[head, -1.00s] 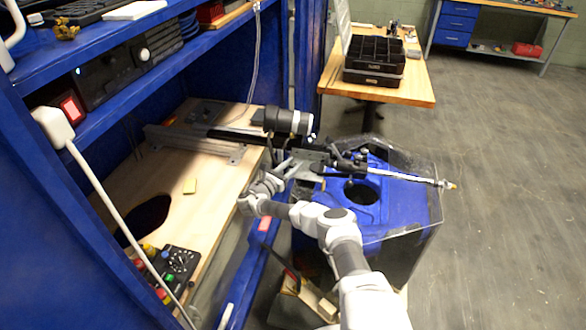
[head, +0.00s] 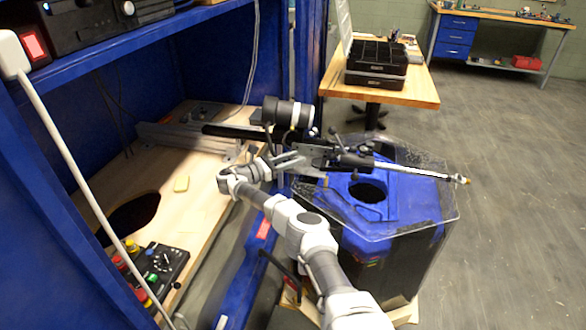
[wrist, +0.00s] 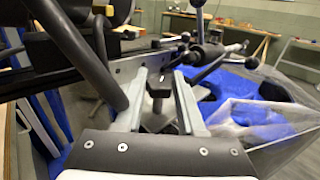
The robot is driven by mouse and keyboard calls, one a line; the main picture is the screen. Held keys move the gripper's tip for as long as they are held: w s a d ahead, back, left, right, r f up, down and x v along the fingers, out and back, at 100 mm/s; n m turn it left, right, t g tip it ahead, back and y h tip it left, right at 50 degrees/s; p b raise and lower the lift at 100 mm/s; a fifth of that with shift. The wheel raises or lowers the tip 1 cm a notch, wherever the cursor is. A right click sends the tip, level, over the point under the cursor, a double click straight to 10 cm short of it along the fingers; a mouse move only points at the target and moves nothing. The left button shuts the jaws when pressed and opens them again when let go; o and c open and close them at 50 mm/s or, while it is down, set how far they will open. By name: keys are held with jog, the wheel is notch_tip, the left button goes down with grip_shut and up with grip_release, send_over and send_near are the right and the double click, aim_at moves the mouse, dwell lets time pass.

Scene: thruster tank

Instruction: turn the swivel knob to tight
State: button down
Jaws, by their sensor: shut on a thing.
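The thruster assembly is a dark bar with a motor-like black and silver cylinder (head: 288,113) and a thin silver rod (head: 415,172) reaching out to the right over the blue tank (head: 405,195). My gripper (head: 290,162) is at the grey bracket below the bar. In the wrist view my gripper (wrist: 160,82) has its two light grey fingers on either side of a small dark knob (wrist: 159,92), which seems to be the swivel knob. It is closed on this knob, largely hidden between the fingers. The knob's tight or loose marking cannot be read.
A clear shield (head: 440,215) surrounds the tank top, close to my arm. Black lever handles (wrist: 212,68) stick out near my fingers. Open floor lies right.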

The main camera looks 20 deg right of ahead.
jog(key=shift+d+f+m+g+b, duration=0.1)
jog(key=shift+m+g+b, duration=1.05)
jog(key=shift+b, duration=2.85)
jog(key=shift+r+g+b, duration=0.3)
jog(key=shift+g+b, duration=0.25)
jog(key=shift+b, duration=0.5)
jog(key=c, duration=0.5)
grip_release()
jog(key=shift+f, duration=0.1)
